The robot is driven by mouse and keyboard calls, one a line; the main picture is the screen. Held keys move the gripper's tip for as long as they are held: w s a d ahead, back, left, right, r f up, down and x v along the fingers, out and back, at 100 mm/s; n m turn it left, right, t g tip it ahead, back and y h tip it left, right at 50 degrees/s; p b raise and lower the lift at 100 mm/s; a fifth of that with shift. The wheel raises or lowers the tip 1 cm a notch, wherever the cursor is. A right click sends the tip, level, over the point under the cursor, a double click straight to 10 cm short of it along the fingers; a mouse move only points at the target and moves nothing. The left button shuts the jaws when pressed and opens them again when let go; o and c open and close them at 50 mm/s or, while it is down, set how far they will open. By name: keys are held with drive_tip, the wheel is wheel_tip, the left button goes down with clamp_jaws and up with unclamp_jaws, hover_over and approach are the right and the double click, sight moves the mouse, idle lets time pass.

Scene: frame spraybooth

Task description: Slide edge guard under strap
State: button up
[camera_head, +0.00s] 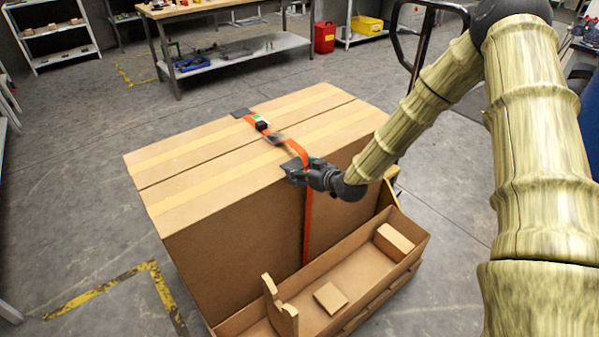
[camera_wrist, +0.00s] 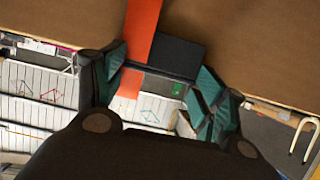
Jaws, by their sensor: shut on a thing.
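A large cardboard box (camera_head: 215,200) has an orange strap (camera_head: 307,225) running over its top and down its near side. My gripper (camera_head: 301,171) is at the box's near top edge, shut on a black edge guard (camera_head: 291,165) beside the strap. In the wrist view the guard (camera_wrist: 178,54) sits between the teal finger pads. The strap (camera_wrist: 142,28) crosses its left part, and the guard's right part is bare. How far the guard reaches beneath the strap is partly hidden. Another dark guard (camera_head: 241,113) lies at the strap on the far edge.
A black buckle (camera_head: 262,125) sits on the strap on the box top. An open cardboard tray (camera_head: 350,280) with small cardboard pieces stands against the near side. A workbench (camera_head: 225,50) and a red bin (camera_head: 324,37) are behind. Floor to the left is clear.

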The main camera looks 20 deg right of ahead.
sight(307, 165)
drive_tip(key=shift+w+d, duration=0.25)
drive_tip(key=shift+d, duration=0.4)
drive_tip(key=shift+w+d, duration=0.25)
drive_tip(key=shift+d, duration=0.4)
drive_tip(key=shift+d, duration=0.15)
drive_tip(key=o, duration=0.9)
drive_tip(key=v, duration=1.2)
